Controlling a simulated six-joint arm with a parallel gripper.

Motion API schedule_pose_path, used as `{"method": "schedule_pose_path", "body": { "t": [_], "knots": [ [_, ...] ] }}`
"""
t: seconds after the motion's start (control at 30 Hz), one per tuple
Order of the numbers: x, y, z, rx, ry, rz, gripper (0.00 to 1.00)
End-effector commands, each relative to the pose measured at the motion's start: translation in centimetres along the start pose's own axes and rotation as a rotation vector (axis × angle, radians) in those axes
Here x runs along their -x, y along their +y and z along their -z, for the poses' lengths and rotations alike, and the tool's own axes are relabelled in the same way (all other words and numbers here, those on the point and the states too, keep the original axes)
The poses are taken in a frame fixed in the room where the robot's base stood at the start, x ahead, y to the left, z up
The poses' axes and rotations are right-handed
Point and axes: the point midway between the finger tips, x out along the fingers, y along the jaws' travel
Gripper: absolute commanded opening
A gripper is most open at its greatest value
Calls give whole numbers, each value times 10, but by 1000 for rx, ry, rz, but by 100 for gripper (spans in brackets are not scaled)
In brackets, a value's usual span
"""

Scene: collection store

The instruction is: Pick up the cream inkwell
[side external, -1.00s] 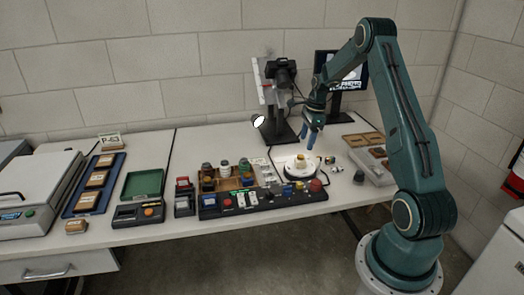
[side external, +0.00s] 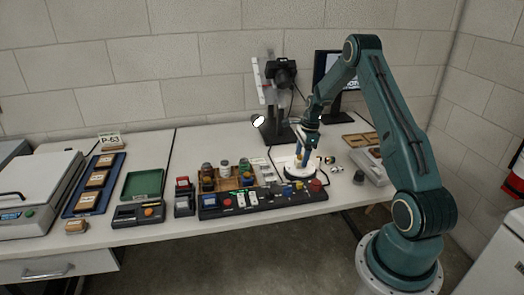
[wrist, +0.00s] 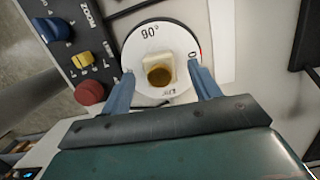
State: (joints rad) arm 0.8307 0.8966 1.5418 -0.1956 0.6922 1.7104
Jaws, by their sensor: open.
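The cream inkwell (wrist: 160,68), a small squarish pot with a brown-gold round top, stands on a round white turntable (wrist: 142,36) with degree marks. The turntable also shows in the side view (side external: 290,173). My gripper (wrist: 161,72) is open, with one blue finger on each side of the inkwell. In the wrist view I see gaps between the fingers and the inkwell. In the side view my gripper (side external: 303,158) is low over the turntable, and its fingers largely hide the inkwell.
A black control panel (side external: 262,197) with coloured knobs runs along the table's front edge, close to the turntable. A camera stand (side external: 277,132) rises behind. A wooden box of jars (side external: 229,184) stands left. A grey tray (side external: 372,172) lies right.

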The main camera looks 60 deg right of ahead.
Motion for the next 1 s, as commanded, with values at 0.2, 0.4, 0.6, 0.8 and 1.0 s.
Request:
{"method": "schedule_pose_path", "body": {
  "t": [0.2, 0.4, 0.6, 0.8, 1.0],
  "knots": [
    [-11, 0, 0, 0, 0, 0, 62],
    [-11, 0, 0, 0, 0, 1, 62],
    [-11, 0, 0, 0, 0, 1, 62],
    [-11, 0, 0, 0, 0, 1, 32],
    [-11, 0, 0, 0, 0, 1, 11]
  ]
}}
